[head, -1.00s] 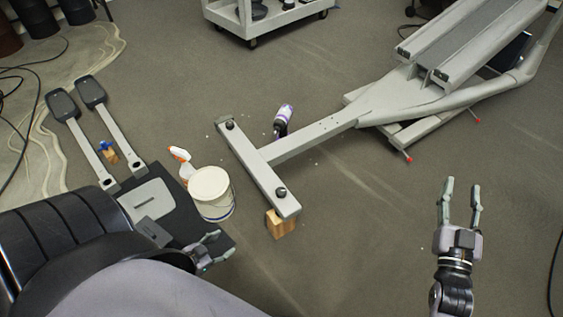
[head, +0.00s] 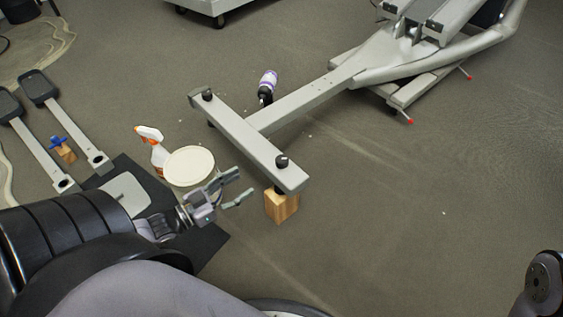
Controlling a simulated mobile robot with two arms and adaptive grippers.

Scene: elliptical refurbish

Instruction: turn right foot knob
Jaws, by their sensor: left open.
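The elliptical's pale grey frame (head: 360,75) ends in a crossbar (head: 245,138) near the middle of the head view. A black foot knob (head: 282,161) sits at the crossbar's near right end. Another black knob (head: 207,94) sits at its far left end. A wooden block (head: 282,205) stands under the near end. My left gripper (head: 246,185) is open and empty, a little left of the near knob and apart from it, in front of the white bucket. My right gripper is out of view; only a dark part of what looks like my right arm shows at the lower right edge.
A white bucket (head: 190,165) and an orange-and-white spray bottle (head: 152,148) stand left of the crossbar. A purple-and-white bottle (head: 267,84) is beside the frame. Pedal arms (head: 48,108) lie at the left, near a dark mat (head: 205,243). Floor at right is clear.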

